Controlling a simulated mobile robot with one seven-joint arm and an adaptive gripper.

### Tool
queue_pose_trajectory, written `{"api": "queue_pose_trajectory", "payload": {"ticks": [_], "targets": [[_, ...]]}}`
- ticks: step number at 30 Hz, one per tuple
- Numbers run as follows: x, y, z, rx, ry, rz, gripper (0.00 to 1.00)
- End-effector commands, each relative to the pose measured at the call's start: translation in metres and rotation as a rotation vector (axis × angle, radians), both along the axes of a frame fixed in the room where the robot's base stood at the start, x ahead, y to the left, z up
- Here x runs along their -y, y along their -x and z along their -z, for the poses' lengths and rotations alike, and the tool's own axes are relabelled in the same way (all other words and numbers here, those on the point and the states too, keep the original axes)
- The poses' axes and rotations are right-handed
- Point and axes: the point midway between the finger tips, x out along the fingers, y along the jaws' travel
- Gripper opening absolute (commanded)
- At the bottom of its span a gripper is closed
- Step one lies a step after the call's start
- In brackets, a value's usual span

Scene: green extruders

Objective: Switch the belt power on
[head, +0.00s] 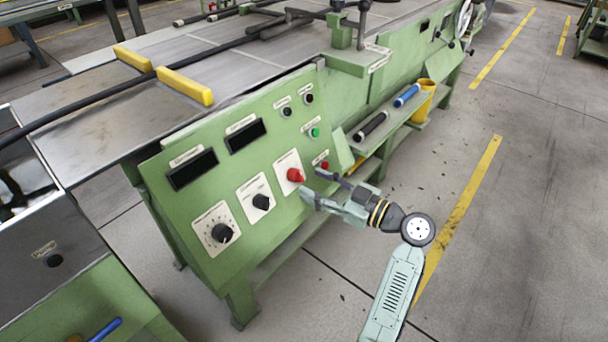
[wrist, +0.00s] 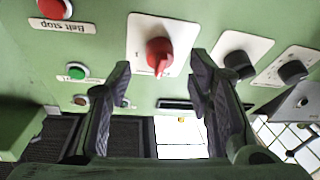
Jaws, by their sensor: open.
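A red rotary knob (head: 295,175) sits on a white plate on the sloped green control panel (head: 235,232); the plate's writing is too small to read. In the wrist view the red knob (wrist: 158,55) appears between and just beyond my fingertips, with a pointer ridge along it. My gripper (head: 311,182) is open and empty, close in front of the knob, to its right in the head view. In the wrist view the two dark fingers of my gripper (wrist: 161,75) stand apart on either side of the knob. Contact with the knob cannot be told.
A red button (wrist: 55,8) labelled "Belt stop" is near the knob. A green button (head: 314,132), two black knobs (head: 262,202) (head: 222,233) and two dark displays (head: 192,169) (head: 245,136) share the panel. A shelf (head: 388,128) holds rollers and a yellow bucket (head: 422,100). Floor at right is clear.

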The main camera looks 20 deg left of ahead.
Motion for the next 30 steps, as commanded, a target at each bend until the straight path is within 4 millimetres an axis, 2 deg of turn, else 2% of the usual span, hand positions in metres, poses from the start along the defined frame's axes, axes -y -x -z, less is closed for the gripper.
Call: {"api": "queue_pose_trajectory", "payload": {"ticks": [3,7,18,30], "targets": [[-0.019,-0.004,-0.002,-0.002,0.001,-0.002,0.47],[-0.032,-0.007,-0.001,0.000,0.001,-0.001,0.47],[-0.038,-0.009,0.001,0.000,0.002,0.001,0.47],[-0.038,-0.009,0.000,0.000,0.001,0.001,0.21]]}}
